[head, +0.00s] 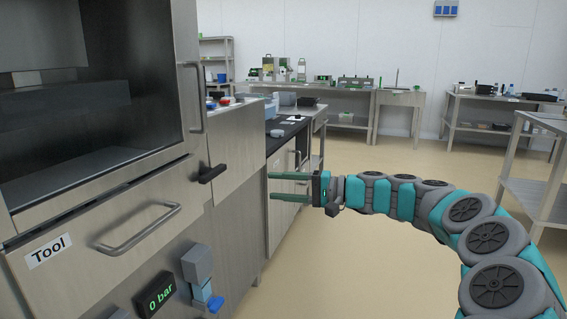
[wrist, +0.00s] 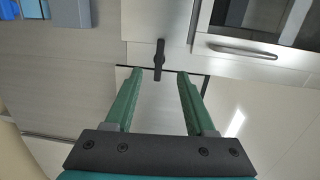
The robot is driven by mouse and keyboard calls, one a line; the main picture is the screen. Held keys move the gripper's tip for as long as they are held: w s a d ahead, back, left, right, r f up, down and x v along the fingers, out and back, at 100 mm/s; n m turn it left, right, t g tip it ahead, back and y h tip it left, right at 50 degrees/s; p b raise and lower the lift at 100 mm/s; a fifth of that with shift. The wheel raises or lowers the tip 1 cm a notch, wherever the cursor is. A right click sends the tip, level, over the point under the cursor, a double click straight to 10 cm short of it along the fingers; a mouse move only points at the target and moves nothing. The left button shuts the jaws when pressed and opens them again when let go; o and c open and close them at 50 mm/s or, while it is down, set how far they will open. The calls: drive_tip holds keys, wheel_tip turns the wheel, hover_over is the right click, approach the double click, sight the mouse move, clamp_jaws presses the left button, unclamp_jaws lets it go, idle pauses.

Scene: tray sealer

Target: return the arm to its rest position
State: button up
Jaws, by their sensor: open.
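My gripper (head: 270,187) is in the middle of the head view, at the end of my teal and grey arm, which reaches in from the right. Its two green fingers point left toward the tray sealer (head: 232,140). The fingers are apart with nothing between them. In the wrist view, my gripper (wrist: 157,76) also shows open and empty. A black handle (wrist: 159,60) lies ahead of the fingertips there, and the same black handle (head: 212,173) shows on the sealer's front in the head view. The gripper looks apart from it.
The sealer's drawer marked "Tool" (head: 50,250) has a metal bar handle (head: 140,228). A pressure display (head: 160,292) reads 0 bar, beside a blue valve knob (head: 215,303). A steel table (head: 540,185) stands at the right. The floor (head: 370,240) around my arm is clear.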

drive_tip(key=s+a+f+n+g+h, duration=0.2)
drive_tip(key=s+a+g+h, duration=0.1)
drive_tip(key=s, duration=0.9)
drive_tip(key=s+a+f+n+g+h, duration=0.2)
drive_tip(key=s+a+n+h, duration=0.1)
drive_tip(key=s, duration=0.9)
drive_tip(key=s+d+f+m+h, duration=0.1)
drive_tip(key=s+d+f+h, duration=0.4)
drive_tip(key=s+d+f, duration=0.3)
drive_tip(key=s+d+f+m+g+h, duration=0.1)
drive_tip(key=s+d+f+h, duration=0.4)
drive_tip(key=s+d, duration=0.8)
wheel_tip(320, 180, down, 3)
drive_tip(key=shift+s+d+f+h, duration=0.1)
drive_tip(key=shift+s+d+h, duration=0.3)
drive_tip(key=shift+s, duration=0.5)
drive_tip(key=shift+a, duration=0.1)
